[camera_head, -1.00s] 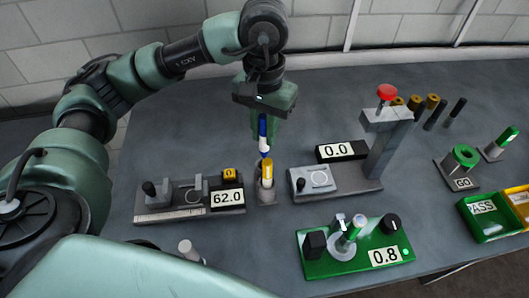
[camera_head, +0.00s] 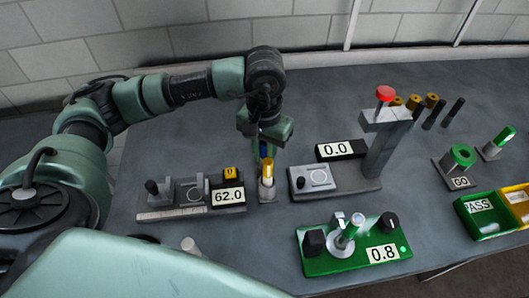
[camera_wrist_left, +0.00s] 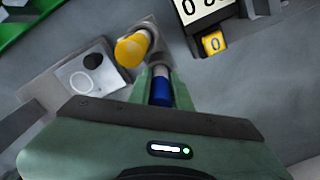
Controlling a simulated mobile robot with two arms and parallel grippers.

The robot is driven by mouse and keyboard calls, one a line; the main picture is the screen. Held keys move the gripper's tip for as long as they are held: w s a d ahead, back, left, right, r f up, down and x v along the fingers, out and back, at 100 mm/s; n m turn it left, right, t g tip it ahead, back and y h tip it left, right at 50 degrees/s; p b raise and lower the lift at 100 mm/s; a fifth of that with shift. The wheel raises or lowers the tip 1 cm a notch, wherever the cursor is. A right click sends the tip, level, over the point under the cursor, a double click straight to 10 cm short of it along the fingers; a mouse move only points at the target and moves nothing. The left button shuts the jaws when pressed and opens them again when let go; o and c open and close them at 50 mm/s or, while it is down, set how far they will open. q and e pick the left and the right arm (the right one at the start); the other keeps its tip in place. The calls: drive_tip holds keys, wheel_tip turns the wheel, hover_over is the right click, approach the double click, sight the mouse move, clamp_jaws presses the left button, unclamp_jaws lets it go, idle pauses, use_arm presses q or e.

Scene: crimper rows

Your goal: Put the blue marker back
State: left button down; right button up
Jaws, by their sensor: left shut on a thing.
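My left gripper (camera_head: 264,148) is shut on the blue marker (camera_wrist_left: 160,92), just behind the yellow-capped marker (camera_head: 267,168) in the head view. The marker's blue part (camera_head: 264,154) shows only as a small piece there. The yellow-capped marker stands in a small grey holder (camera_head: 267,194) and also shows in the left wrist view (camera_wrist_left: 132,48). In that view the blue marker is beside the yellow one, between my fingers. Its lower end is hidden, so I cannot tell whether it sits in the holder. My right gripper is not in view.
A gauge reading 62.0 (camera_head: 227,196) is close left of the holder. A grey press (camera_head: 350,188) with a 0.0 display is close right. A green tester board (camera_head: 330,262) reading 0.8 is in front. Bare table lies behind the gripper.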

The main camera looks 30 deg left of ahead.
use_arm(q)
drive_tip(key=c, duration=1.3)
unclamp_jaws()
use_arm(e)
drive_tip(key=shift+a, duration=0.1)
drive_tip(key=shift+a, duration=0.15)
use_arm(q)
drive_tip(key=shift+r+p, duration=0.25)
drive_tip(key=shift+p, duration=0.2)
drive_tip(key=shift+r+b, duration=0.3)
drive_tip(key=shift+b, duration=0.1)
wheel_tip(320, 180, up, 10)
drive_tip(key=shift+f+b, duration=0.1)
drive_tip(key=shift+b, duration=0.95)
drive_tip(key=shift+r, duration=0.6)
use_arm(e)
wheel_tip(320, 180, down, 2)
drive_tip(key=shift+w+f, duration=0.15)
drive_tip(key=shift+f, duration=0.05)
